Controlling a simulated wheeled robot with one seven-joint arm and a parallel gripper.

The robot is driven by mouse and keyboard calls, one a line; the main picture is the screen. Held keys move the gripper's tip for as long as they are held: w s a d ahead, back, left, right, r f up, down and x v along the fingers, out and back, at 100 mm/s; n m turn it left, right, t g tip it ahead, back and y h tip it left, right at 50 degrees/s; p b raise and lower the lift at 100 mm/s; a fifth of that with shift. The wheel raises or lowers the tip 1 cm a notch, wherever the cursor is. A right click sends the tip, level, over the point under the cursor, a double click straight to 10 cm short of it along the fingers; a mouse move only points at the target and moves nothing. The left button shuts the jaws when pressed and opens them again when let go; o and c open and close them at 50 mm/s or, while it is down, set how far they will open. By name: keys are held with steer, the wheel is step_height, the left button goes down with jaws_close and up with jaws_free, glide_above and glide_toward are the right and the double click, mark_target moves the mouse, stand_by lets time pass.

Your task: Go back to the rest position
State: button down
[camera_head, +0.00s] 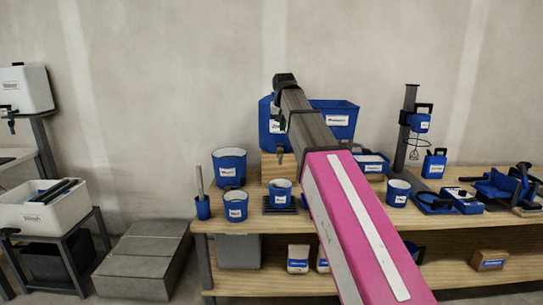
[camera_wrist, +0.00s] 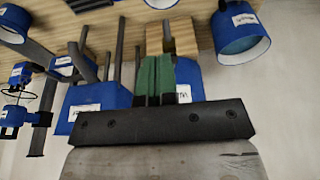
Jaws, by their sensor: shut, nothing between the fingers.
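My gripper (camera_wrist: 158,60) shows in the wrist view, its two green-padded fingers side by side, shut and empty. It is apart from the workbench (camera_wrist: 200,12), which shows at the top of that tilted view. In the head view my pink and dark grey arm reaches up over the bench and hides part of it; I cannot make out the fingers there. Blue containers stand close around the fingers in the wrist picture, but I cannot tell how near they are.
The wooden bench (camera_head: 268,226) holds a blue bucket (camera_head: 229,167), a blue bin (camera_head: 341,117), a mixer stand (camera_head: 408,125) and several smaller tools. A white wash tub (camera_head: 45,213) stands at left, beside grey slabs (camera_head: 145,262). The wall above is bare.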

steer(key=s+d+f+g, duration=0.1)
steer(key=s+d+f, duration=0.2)
steer(key=f, duration=0.7)
steer(key=s+d+f, duration=0.2)
steer(key=f, duration=0.7)
steer(key=s+d+f+g, duration=0.1)
steer(key=s+d+f, duration=0.2)
steer(key=f, duration=0.7)
steer(key=s+d+f, duration=0.3)
steer(key=s+f, duration=0.5)
steer(key=f, duration=0.1)
steer(key=s+d+f+g, duration=0.1)
steer(key=s+d+f, duration=0.2)
steer(key=s+f, duration=0.5)
step_height(320, 180, down, 2)
steer(key=shift+s+d+f, duration=0.15)
steer(key=shift+d+f, duration=0.05)
steer(key=shift+d, duration=0.1)
